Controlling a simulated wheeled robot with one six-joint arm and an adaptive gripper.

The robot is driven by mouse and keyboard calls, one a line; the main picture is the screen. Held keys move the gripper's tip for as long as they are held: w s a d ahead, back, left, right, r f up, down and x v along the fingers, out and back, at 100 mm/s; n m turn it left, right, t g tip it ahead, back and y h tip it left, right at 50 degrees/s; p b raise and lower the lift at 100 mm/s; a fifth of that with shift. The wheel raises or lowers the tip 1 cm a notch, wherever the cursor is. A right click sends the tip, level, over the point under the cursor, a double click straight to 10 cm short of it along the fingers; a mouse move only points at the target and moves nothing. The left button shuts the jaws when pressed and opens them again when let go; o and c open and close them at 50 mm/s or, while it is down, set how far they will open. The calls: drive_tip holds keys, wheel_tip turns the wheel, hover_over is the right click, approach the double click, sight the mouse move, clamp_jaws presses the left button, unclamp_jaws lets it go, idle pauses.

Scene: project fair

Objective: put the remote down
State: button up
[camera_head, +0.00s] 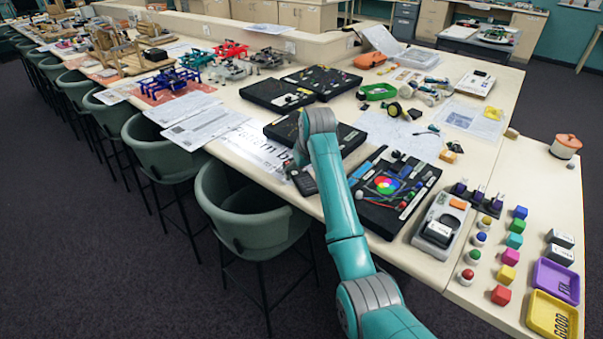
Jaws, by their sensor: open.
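A dark, slim object that looks like the remote (304,183) lies on the table by the front edge, at the end of the large printed sheet (258,150). My arm reaches forward over the table from the bottom of the view and bends down at its far end. My gripper (296,168) is low there, just behind and left of the remote, mostly hidden by my arm. It is open. I cannot tell whether its fingers still touch the remote.
A black board with a colour wheel (410,212) lies right of my arm. Black panels (278,95) are behind. Coloured blocks, a purple tray (556,281) and a yellow tray (552,316) fill the right end. Green chairs (245,222) line the front edge.

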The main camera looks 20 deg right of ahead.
drive_tip(key=v, duration=1.1)
drive_tip(key=shift+r, duration=0.15)
